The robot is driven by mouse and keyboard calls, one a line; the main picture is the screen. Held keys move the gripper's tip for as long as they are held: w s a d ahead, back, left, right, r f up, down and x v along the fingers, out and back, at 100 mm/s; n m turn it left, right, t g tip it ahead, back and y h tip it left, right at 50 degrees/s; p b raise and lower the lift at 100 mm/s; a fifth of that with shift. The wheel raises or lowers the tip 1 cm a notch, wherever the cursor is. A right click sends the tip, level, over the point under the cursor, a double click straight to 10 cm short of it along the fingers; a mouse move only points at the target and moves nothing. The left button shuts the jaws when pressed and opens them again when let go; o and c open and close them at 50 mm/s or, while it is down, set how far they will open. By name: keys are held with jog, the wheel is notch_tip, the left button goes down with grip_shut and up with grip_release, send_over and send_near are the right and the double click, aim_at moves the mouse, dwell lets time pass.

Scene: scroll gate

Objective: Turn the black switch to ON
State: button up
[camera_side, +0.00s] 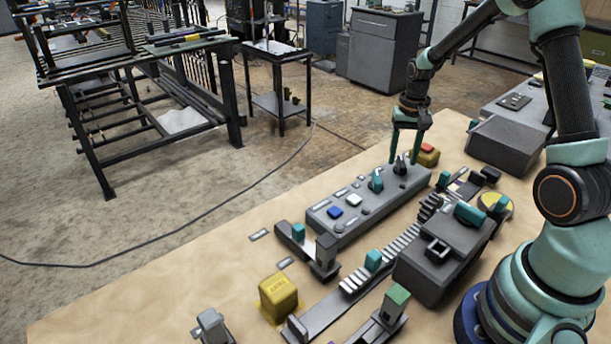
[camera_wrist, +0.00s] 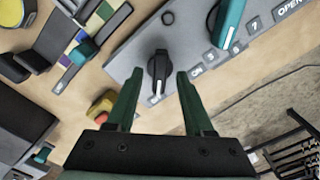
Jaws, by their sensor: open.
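The black switch (camera_wrist: 158,70) is a rotary knob on the grey control panel (camera_side: 335,215). In the wrist view its narrow end points down toward my gripper, and an ON label (camera_wrist: 197,70) is printed to its right. In the side view the black switch (camera_side: 401,166) is at the panel's far end. My gripper (camera_wrist: 156,85) is open, with its two green fingers pointing at the panel, one to each side of the knob. In the side view my gripper (camera_side: 406,160) hangs over the knob. I cannot tell whether the fingers touch it.
A teal knob (camera_side: 376,180) sits beside the black switch on the panel, with blue (camera_side: 335,212) and white (camera_side: 353,200) buttons further along. A yellow box with a red button (camera_side: 427,153) stands just behind the panel. A dark grey block (camera_side: 440,262) stands at the right.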

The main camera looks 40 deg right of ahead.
jog(key=shift+f, duration=0.25)
grip_shut()
